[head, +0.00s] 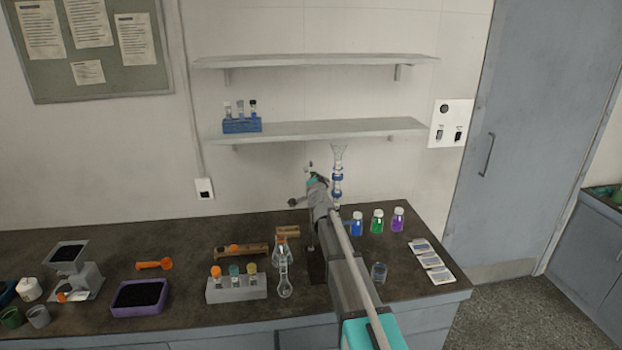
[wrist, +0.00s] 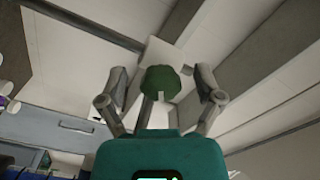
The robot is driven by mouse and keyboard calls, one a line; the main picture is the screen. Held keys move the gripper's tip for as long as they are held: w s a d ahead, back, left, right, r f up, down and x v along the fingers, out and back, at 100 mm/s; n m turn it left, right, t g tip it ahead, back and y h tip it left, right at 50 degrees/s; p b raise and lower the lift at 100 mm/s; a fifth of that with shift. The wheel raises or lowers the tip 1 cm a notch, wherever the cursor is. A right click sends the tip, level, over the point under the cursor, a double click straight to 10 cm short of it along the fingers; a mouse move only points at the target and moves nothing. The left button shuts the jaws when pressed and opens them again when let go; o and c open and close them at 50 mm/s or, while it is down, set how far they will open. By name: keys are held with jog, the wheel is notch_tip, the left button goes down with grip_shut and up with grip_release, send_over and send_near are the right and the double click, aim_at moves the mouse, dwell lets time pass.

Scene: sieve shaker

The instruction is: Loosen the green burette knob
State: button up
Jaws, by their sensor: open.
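The green knob (wrist: 160,80) shows in the wrist view as a rounded green shape with a small pale mark at its lower edge. My gripper (wrist: 161,77) is open, with one finger on each side of the knob. A gap shows between each finger and the knob, and I see no contact. In the head view my gripper (head: 315,179) is beside the glass burette column (head: 337,158) with its blue fittings. My arm covers the lower part of the column, and I cannot make out the knob clearly there.
Bottles with blue (head: 357,224), green (head: 377,221) and purple (head: 397,219) contents stand right of my arm. A small beaker (head: 378,272) is close to it. A glass flask (head: 284,272) and tube rack (head: 236,288) stand left. Two wall shelves (head: 320,130) are behind.

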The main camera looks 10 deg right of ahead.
jog(key=c, duration=1.2)
jog(key=shift+o, duration=0.2)
jog(key=shift+n, duration=0.7)
jog(key=o, duration=1.2)
jog(key=shift+c, duration=0.2)
jog(key=shift+s, duration=0.15)
jog(key=s, duration=1.1)
jog(key=shift+s, duration=0.4)
